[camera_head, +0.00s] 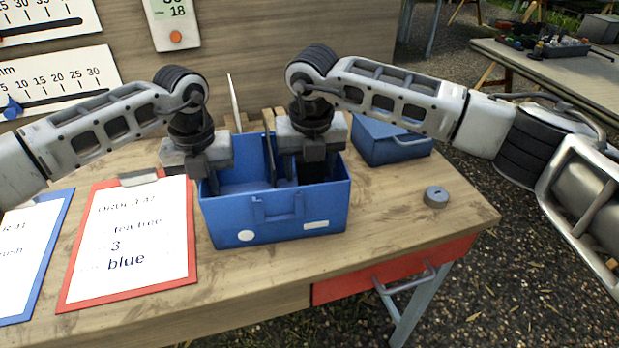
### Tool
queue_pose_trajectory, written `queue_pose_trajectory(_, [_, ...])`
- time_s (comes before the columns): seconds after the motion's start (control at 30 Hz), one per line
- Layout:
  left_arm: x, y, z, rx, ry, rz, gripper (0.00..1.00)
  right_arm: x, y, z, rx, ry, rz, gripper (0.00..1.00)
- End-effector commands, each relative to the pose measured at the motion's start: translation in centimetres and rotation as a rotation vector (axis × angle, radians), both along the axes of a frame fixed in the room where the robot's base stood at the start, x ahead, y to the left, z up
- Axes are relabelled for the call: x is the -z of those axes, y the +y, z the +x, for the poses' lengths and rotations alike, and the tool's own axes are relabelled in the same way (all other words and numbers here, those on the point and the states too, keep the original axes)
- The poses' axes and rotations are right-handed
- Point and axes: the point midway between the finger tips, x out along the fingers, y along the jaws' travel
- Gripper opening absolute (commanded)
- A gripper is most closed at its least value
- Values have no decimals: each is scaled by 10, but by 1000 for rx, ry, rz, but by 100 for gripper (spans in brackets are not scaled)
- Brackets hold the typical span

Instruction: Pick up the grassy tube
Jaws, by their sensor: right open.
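I cannot make out a grassy tube in the head view. A blue open box (272,220) with a divider stands on the wooden table. My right gripper (312,185) points down into its right compartment, open; its fingertips are dark and partly hidden by the front wall, so what lies between them is unclear. My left gripper (202,175) hangs at the box's left edge, pointing down; its fingers are too small and dark to read. The floor of the left compartment shows in part and looks plain blue. The floor of the right compartment is hidden.
A closed blue case (390,140) stands behind right of the box. A small grey cylinder (436,197) sits on the table's right. A red clipboard (75,272) with a paper reading "tea tree 3 blue" and a blue clipboard (42,282) lie at left. The front right tabletop is clear.

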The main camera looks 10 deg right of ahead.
Motion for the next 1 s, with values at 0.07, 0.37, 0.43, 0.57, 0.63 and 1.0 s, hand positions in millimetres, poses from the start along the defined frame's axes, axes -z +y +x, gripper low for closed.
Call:
queue_pose_trajectory(0.07, [-1, 0, 0, 0, -1, -2, 0, 8, 0, 1, -1, 1, 1, 56])
queue_pose_trajectory(0.37, [-1, 0, 0, 0, -1, -2, 0, 9, 0, 1, -1, -1, 1, 31])
queue_pose_trajectory(0.43, [-1, 0, 0, 0, -1, -2, 0, 9, 0, 1, -1, -1, 1, 18])
queue_pose_trajectory(0.57, [-1, 0, 0, 0, -1, -2, 0, 8, 0, 1, -1, -2, 1, 18])
queue_pose_trajectory(0.63, [-1, 0, 0, 0, -1, -2, 0, 8, 0, 2, -1, -2, 1, 18])
queue_pose_trajectory(1.0, [-1, 0, 0, 0, -1, -2, 0, -43, 1, 2, 0, -7, 3, 18])
